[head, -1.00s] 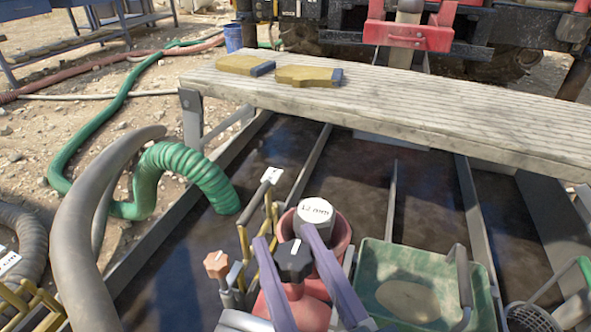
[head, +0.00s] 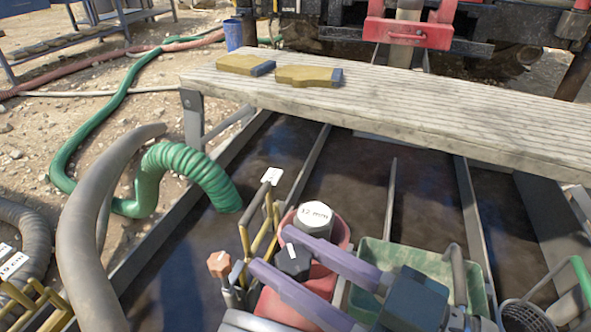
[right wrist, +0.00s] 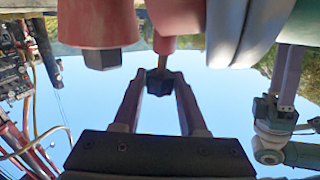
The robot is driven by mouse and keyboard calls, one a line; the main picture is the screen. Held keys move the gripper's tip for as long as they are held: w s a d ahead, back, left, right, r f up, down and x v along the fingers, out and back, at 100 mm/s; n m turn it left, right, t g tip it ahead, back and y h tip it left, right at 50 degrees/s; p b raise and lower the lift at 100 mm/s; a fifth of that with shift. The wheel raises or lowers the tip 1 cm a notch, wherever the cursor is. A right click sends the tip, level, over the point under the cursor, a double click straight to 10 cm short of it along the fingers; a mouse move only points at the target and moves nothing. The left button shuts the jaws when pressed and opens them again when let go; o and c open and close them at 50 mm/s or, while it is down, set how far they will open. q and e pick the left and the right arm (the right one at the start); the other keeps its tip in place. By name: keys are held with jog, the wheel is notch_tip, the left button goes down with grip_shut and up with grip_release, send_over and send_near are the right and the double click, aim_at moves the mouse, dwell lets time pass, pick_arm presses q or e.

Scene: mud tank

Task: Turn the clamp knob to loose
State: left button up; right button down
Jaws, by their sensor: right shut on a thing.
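The black clamp knob (head: 293,261), faceted with a white mark on its top, sits over a red body near the bottom middle of the head view. My right gripper (head: 270,250) is shut on it, with one purple finger on each side. The knob's mark points to the upper left. In the right wrist view the dark knob (right wrist: 161,80) shows between the fingertips. At that view's right edge are pale purple fingers that seem to be my left gripper (right wrist: 287,65); their opening is unclear.
An orange knob (head: 220,264) stands close left of the black one. Behind is a red pot (head: 336,238) holding a cylinder labelled 12 mm (head: 314,218). A green tray (head: 395,254) lies right, partly under my gripper. A plank (head: 430,105) crosses behind, carrying two yellow-brown brushes (head: 308,76).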

jog(key=n+g, duration=0.1)
jog(key=n+g+y+b, duration=0.1)
jog(key=shift+w+d+f+g, duration=0.1)
jog(key=shift+w+f+g, duration=0.05)
jog(key=shift+f+g, duration=0.15)
jog(key=n+g+y+b, duration=0.1)
jog(key=n+g+b, duration=0.1)
jog(key=g, duration=0.1)
jog(key=n+g+y+b, duration=0.1)
jog(key=n+g+b, duration=0.1)
jog(key=g, duration=0.1)
jog(key=shift+b, duration=0.35)
jog(key=shift+r+n+g+b, duration=0.1)
jog(key=shift+n+g+b, duration=0.7)
jog(key=shift+g, duration=0.4)
jog(key=shift+r+n+g+b, duration=0.15)
jog(key=shift+n+g+b, duration=0.15)
jog(key=shift+g+b, duration=0.25)
jog(key=shift+r, duration=0.1)
jog(key=shift+c, duration=2.2)
grip_release()
